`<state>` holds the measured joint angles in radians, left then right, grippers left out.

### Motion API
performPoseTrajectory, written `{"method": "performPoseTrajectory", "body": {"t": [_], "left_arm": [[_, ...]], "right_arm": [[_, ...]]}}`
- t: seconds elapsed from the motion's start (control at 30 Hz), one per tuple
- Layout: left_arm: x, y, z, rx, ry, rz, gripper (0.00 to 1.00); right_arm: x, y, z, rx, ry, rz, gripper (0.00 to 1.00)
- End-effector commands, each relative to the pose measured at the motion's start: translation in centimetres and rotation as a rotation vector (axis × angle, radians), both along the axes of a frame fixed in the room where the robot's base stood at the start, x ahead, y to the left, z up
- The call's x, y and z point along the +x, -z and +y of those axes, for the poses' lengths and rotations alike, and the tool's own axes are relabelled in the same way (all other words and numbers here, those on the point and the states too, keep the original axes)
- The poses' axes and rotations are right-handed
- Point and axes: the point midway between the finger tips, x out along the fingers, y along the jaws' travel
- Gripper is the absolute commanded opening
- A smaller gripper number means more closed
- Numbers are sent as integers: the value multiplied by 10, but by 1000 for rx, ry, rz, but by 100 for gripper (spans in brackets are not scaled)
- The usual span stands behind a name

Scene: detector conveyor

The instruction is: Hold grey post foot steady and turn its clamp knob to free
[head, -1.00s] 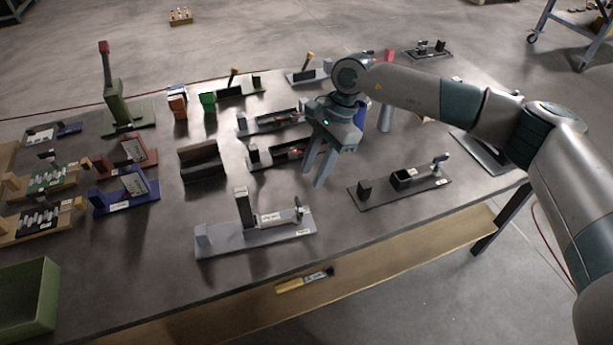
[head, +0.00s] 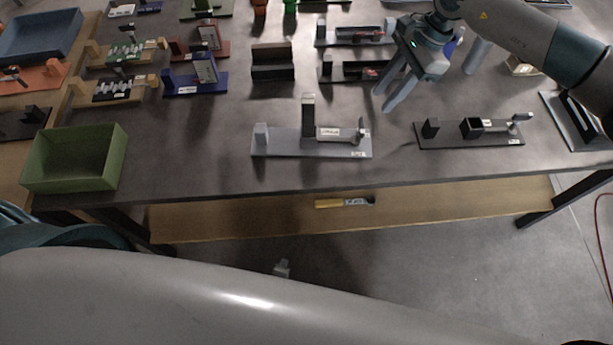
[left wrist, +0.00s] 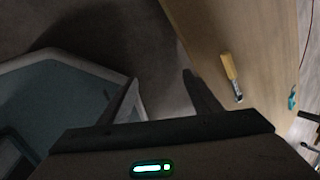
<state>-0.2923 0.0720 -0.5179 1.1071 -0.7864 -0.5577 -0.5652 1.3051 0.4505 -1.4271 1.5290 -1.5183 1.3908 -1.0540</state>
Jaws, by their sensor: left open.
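The grey post foot (head: 290,146) is a light grey plate on the table's front middle in the head view. An upright post (head: 308,115) stands on it, with a small block at its left end. A small upright piece at its right end (head: 362,130) may be the clamp knob; it is too small to be sure. My right gripper (head: 384,101) is above the table, behind and right of the foot, apart from it, with its fingers apart and empty. My left gripper (left wrist: 162,92) shows in the left wrist view, open and empty, away from the foot.
A dark plate fixture (head: 468,140) lies right of the grey foot. A green bin (head: 75,160) stands at the table's left front. Several other fixtures fill the back and left. A yellow-handled tool (head: 330,203) lies on the lower shelf; it also shows in the left wrist view (left wrist: 229,66).

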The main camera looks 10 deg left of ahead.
Motion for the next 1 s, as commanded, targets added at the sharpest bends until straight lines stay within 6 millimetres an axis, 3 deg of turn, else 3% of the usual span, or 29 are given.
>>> {"method": "performPoseTrajectory", "body": {"t": [0.03, 0.2, 0.5, 0.7, 1.0], "left_arm": [[17, -17, -12, 48, 84, -47, 58], [64, -77, -48, 234, 331, -204, 58], [120, -201, -106, 569, 599, -486, 58], [135, -280, -132, 764, 669, -640, 58], [138, -356, -151, 946, 681, -771, 58]], "right_arm": [[0, 0, 0, 0, 0, 0, 31], [0, 0, 0, 0, 0, 0, 31], [0, 0, 0, 0, 0, 0, 31], [0, 0, 0, 0, 0, 0, 31], [0, 0, 0, 0, 0, 0, 31]]}}
